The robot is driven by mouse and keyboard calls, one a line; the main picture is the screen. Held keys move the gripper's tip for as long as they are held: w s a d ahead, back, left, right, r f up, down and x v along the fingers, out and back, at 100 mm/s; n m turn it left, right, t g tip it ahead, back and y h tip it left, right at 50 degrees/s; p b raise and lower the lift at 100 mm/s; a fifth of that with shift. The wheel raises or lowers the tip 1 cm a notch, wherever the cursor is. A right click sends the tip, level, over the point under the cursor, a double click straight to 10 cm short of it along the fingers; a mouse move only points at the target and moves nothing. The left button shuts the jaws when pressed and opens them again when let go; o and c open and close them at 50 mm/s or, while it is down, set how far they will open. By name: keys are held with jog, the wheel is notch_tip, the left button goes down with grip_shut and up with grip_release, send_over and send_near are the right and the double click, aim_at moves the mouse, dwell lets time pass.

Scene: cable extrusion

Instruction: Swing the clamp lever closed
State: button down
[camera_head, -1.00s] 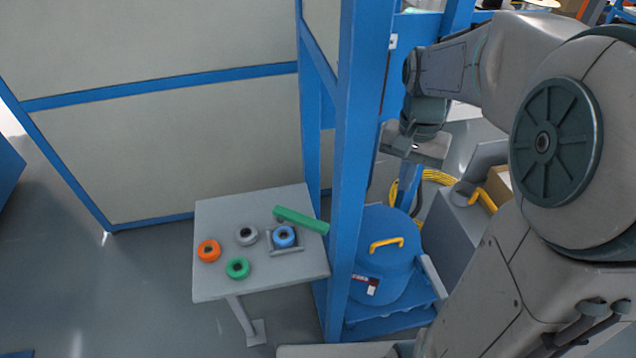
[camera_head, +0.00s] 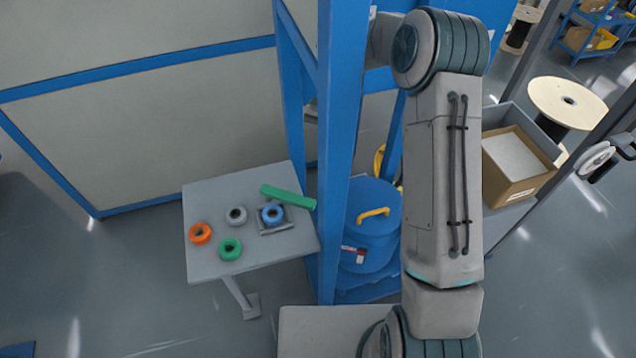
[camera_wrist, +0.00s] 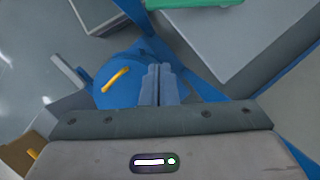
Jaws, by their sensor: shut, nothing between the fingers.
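A green bar-shaped lever (camera_head: 288,196) lies across the far right edge of a small grey table (camera_head: 214,264). Part of the green lever also shows at the top edge of the wrist view (camera_wrist: 195,3). In the wrist view my gripper (camera_wrist: 160,72) is shut and empty, apart from the lever and with a blue drum below it. In the head view the blue post and my arm hide most of my gripper.
A tall blue post (camera_head: 337,150) stands right beside the table. Behind it is a blue drum (camera_head: 372,215) with a yellow handle (camera_head: 373,213). Orange (camera_head: 200,233), green (camera_head: 230,249) and grey (camera_head: 236,216) rings lie on the table. An open cardboard box (camera_head: 515,165) is at right.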

aim_at(288, 197)
jog(key=s+a+f+p, duration=0.2)
jog(key=s+f+p, duration=0.1)
jog(key=s+f, duration=0.4)
jog(key=shift+a+f+p, duration=0.35)
jog(key=shift+f+p, duration=0.05)
jog(key=shift+f, duration=0.45)
